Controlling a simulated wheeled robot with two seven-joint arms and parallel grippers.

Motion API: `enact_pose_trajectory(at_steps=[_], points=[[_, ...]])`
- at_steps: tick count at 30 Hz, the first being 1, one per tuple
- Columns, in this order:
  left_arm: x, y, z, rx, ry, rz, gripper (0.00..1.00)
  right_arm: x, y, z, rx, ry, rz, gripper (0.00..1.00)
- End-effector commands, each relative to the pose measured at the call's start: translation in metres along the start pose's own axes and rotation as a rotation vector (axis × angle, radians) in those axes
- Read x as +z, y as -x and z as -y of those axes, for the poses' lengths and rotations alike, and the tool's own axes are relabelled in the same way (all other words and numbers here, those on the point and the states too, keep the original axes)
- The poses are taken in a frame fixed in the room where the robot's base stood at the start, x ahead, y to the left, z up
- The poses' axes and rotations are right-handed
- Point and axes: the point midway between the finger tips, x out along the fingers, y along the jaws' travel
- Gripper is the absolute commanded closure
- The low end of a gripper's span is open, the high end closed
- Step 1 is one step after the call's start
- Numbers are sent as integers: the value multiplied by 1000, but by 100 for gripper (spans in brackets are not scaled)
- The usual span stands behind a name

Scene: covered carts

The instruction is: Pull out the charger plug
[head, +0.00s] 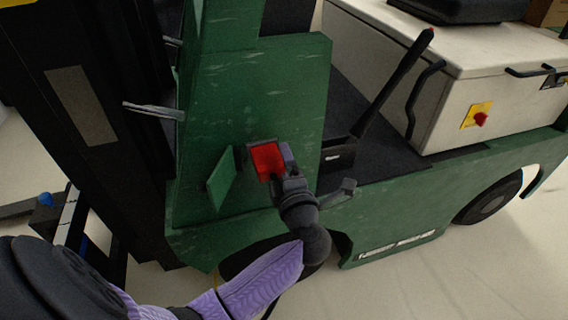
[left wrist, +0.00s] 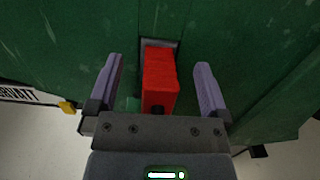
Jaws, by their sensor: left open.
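The red charger plug (head: 267,160) sits in a socket on the green side panel of a cart, beside an open green flap (head: 222,180). In the left wrist view the plug (left wrist: 159,78) stands out from its grey socket frame (left wrist: 160,43). My left gripper (head: 270,170) is at the plug in the head view. In the left wrist view its two purple fingers (left wrist: 158,85) are open, one on each side of the plug, with a gap on both sides. My right gripper is not in view.
The green cart (head: 255,95) fills the middle, with a black lever (head: 395,80) and a white box (head: 440,85) bearing a red-and-yellow switch (head: 477,116) on its deck. A dark mast (head: 85,100) stands at left. Pale floor (head: 450,265) is clear at lower right.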

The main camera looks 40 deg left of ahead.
Motion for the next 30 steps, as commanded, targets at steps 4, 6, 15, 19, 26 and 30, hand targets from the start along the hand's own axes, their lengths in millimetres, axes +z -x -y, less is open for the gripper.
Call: enact_pose_trajectory(at_steps=[4, 6, 15, 19, 26, 30], points=[[-2, -5, 0, 4, 0, -6, 0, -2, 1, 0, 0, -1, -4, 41], [-2, -5, 0, 4, 0, -6, 0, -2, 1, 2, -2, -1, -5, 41], [-2, -5, 0, 4, 1, -6, 59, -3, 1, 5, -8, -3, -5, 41], [-2, -5, -1, 5, 1, -5, 87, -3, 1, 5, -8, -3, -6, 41], [-2, -5, -1, 4, 2, -5, 100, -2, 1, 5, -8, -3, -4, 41], [-2, -5, -1, 5, 2, -5, 100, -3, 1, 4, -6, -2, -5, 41]])
